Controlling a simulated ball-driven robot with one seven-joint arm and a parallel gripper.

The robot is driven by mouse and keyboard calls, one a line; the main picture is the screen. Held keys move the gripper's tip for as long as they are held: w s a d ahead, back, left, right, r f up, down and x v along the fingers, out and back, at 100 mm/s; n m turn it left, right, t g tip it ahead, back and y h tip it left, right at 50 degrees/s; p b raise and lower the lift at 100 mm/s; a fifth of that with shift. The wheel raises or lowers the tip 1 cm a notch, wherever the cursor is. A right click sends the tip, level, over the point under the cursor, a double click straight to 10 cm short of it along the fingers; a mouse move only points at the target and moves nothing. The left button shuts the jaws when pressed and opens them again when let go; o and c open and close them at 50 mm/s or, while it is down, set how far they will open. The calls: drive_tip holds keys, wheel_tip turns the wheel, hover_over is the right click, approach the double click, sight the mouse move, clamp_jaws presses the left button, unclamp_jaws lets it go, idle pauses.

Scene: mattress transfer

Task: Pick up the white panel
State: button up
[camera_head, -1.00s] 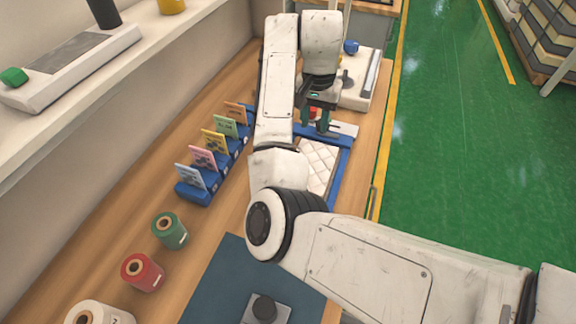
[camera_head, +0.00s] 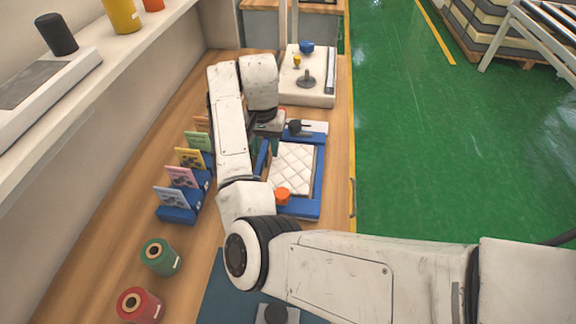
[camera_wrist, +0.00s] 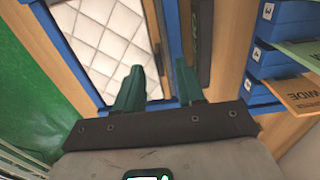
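The white quilted panel (camera_head: 293,166) lies flat in a blue frame (camera_head: 318,180) on the wooden bench. It also shows at the upper left of the wrist view (camera_wrist: 108,35). My gripper (camera_head: 266,138) is above the frame's left side, with its fingers partly hidden by my arm in the head view. In the wrist view my gripper (camera_wrist: 160,86) has its two green fingers apart, with nothing held between them. One finger overlaps the panel's edge in the picture, and the other is over the frame's side. I cannot tell their height above it.
A blue rack with coloured cards (camera_head: 176,214) stands left of the frame. An orange knob (camera_head: 282,196) is at the frame's near side. A white device (camera_head: 308,88) stands beyond. Green (camera_head: 160,256) and red (camera_head: 139,304) rolls sit nearer. The green floor at right is open.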

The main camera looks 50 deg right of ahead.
sight(267, 155)
drive_tip(key=shift+f, duration=1.6)
clamp_jaws()
